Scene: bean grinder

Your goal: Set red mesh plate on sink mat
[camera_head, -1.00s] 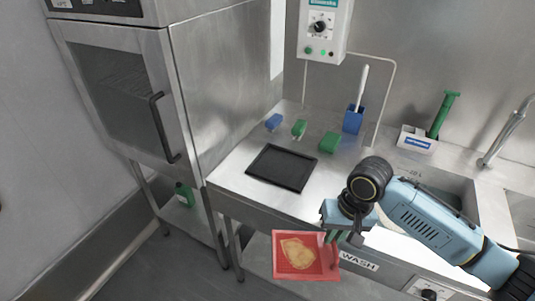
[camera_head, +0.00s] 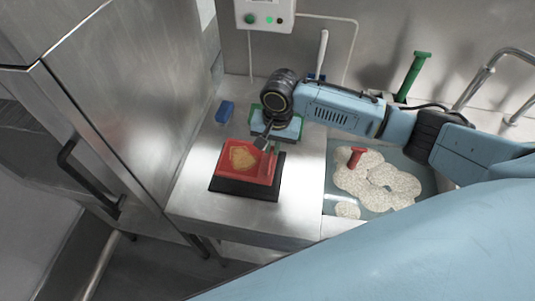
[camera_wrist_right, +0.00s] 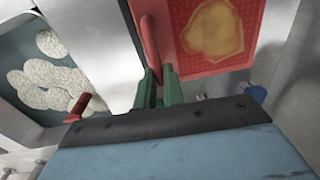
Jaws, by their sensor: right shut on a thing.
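The red mesh plate (camera_head: 232,172), with a tan stain on its face, is over the black sink mat (camera_head: 245,190) on the steel counter. The mat shows along the plate's front and right edges; whether the plate touches it I cannot tell. My right gripper (camera_head: 267,145) is shut on the plate's handle at its right back side. In the right wrist view the green fingers (camera_wrist_right: 158,88) hold the red handle (camera_wrist_right: 151,42), and the red mesh plate (camera_wrist_right: 178,22) extends beyond. My left gripper is not in view.
A blue brush (camera_head: 225,111) lies behind the plate. To the right, the sink holds foamy water (camera_head: 375,185) with a red-handled thing (camera_head: 356,157) in it. A steel appliance (camera_head: 130,90) stands at left. The counter front is clear.

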